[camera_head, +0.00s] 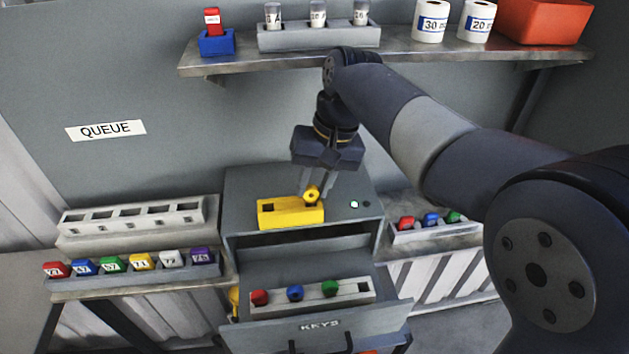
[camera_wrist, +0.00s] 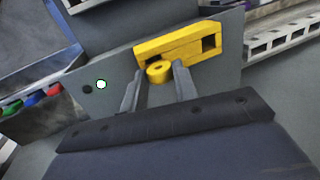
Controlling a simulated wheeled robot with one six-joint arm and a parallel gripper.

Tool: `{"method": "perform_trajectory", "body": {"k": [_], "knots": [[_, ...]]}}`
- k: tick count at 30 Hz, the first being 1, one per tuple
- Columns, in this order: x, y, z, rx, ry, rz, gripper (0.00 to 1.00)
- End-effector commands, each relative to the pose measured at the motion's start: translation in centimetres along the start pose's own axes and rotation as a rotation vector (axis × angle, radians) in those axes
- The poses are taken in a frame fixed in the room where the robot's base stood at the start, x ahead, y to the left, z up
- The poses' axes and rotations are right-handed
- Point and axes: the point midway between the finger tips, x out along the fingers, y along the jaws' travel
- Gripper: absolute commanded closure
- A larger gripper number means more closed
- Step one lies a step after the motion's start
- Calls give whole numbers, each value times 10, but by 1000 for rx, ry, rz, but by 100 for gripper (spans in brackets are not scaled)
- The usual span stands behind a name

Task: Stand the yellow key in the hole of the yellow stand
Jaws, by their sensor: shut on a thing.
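The yellow stand (camera_head: 290,215) sits on top of the grey cabinet. In the wrist view the stand (camera_wrist: 182,42) shows an open square hole near its right end. My gripper (camera_head: 316,192) points down at the stand's right end in the head view. It is shut on the yellow key (camera_head: 311,194), whose round head shows between the fingers. In the wrist view my gripper (camera_wrist: 157,80) holds the key (camera_wrist: 159,71) at the stand's left end. The key's lower part is hidden, so I cannot tell whether it is in a hole.
Below, an open drawer (camera_head: 318,327) holds red, blue and green keys in a rack. A row of coloured tags (camera_head: 130,264) and an empty white rack (camera_head: 132,217) are at left. A small rack (camera_head: 436,231) is at right. A metal shelf (camera_head: 400,52) runs above.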

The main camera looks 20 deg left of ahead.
Motion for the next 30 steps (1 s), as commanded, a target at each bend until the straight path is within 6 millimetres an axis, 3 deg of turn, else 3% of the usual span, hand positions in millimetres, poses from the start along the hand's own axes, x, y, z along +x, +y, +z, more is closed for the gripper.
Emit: {"method": "perform_trajectory", "body": {"k": [12,13,21,30], "knots": [[5,2,0,1,-2,0,94],[5,2,0,1,-2,0,71],[5,1,0,1,-2,0,49],[3,1,0,1,0,0,47]]}}
